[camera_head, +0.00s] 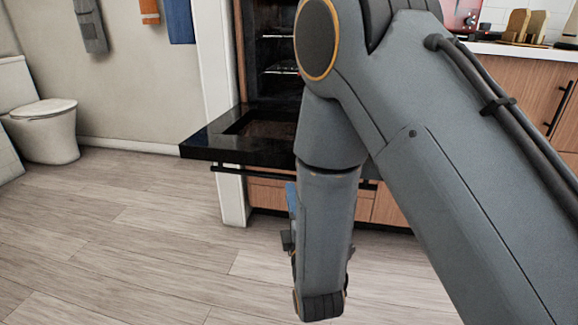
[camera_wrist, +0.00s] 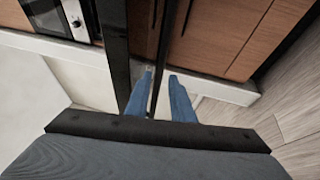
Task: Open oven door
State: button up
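The oven door (camera_head: 200,143) is a black slab hinged down and lying about level in front of the oven cavity (camera_head: 275,60), where wire racks show. Its dark bar handle (camera_head: 250,174) runs along the front edge, partly hidden behind my arm. In the wrist view the door is an edge-on black strip (camera_wrist: 115,50), with the thin handle bar (camera_wrist: 163,55) beside it. My gripper (camera_wrist: 160,78) has two blue fingers spread apart, with the bar lined up in the gap between them. I cannot tell whether they touch it. In the head view one blue finger (camera_head: 292,199) shows beside my arm.
A toilet (camera_head: 45,125) stands at the far left, with towels (camera_head: 90,25) on the wall. Wooden drawers (camera_head: 270,196) are below the oven. A counter (camera_head: 520,50) with wooden items is at right. The floor at left is clear.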

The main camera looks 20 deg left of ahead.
jog(key=b+x, duration=0.3)
jog(key=x, duration=0.9)
jog(key=shift+d, duration=0.1)
jog(key=shift+s, duration=0.1)
grip_shut()
